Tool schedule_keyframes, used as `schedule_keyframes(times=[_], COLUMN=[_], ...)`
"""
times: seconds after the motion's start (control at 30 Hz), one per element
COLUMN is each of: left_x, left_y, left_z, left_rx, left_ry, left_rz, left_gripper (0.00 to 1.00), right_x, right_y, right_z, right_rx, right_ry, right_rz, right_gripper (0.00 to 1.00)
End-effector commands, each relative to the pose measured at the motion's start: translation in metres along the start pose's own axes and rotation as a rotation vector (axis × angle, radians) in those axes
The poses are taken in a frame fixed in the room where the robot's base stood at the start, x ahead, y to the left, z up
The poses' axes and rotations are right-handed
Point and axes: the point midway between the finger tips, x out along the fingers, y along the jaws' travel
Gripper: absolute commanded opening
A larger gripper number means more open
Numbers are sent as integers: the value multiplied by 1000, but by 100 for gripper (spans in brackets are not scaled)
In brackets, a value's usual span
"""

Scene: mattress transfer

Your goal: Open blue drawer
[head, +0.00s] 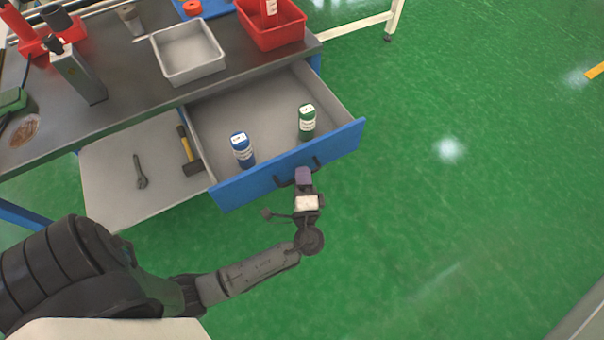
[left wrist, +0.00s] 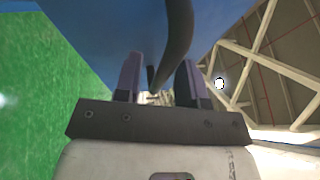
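The blue drawer (head: 235,190) under the workbench is pulled out, with its grey inside showing in the head view. It holds a blue-labelled bottle (head: 242,150) and a green-labelled bottle (head: 307,122), both upright. A dark curved handle (head: 282,183) is on its front. My left gripper (head: 303,176) is at the handle. In the left wrist view my left gripper (left wrist: 160,62) has its fingers apart, with the handle (left wrist: 178,35) running down between them, nearer the right finger. Whether the fingers touch it is unclear. My right gripper is in neither view.
A lower shelf (head: 105,180) left of the drawer holds a wrench (head: 139,172) and a hammer (head: 187,150). The benchtop (head: 125,100) carries a grey tray (head: 188,75), a red bin (head: 275,40) and tools. The green floor (head: 450,210) to the right is clear.

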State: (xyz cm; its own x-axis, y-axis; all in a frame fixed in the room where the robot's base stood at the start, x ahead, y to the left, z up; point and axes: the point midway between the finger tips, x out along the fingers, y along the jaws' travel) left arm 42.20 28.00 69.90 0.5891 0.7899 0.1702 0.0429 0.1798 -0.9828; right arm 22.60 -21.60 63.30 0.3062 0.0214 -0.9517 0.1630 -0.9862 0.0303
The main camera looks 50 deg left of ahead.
Motion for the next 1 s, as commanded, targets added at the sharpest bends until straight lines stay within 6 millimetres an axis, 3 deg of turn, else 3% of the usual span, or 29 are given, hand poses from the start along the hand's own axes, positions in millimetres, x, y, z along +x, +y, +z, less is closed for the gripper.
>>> schedule_keyframes(times=[0.6,0.8,1.0], left_x=[-108,-127,-134], left_y=[-1,0,0], left_z=[0,0,0], left_rx=[1,0,1], left_ry=[1,0,1], left_rz=[3,1,0], left_gripper=[37,37,37], right_x=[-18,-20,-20], right_y=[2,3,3], right_z=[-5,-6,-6], right_rx=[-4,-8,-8], right_ry=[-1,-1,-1], right_rz=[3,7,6], right_gripper=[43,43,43])
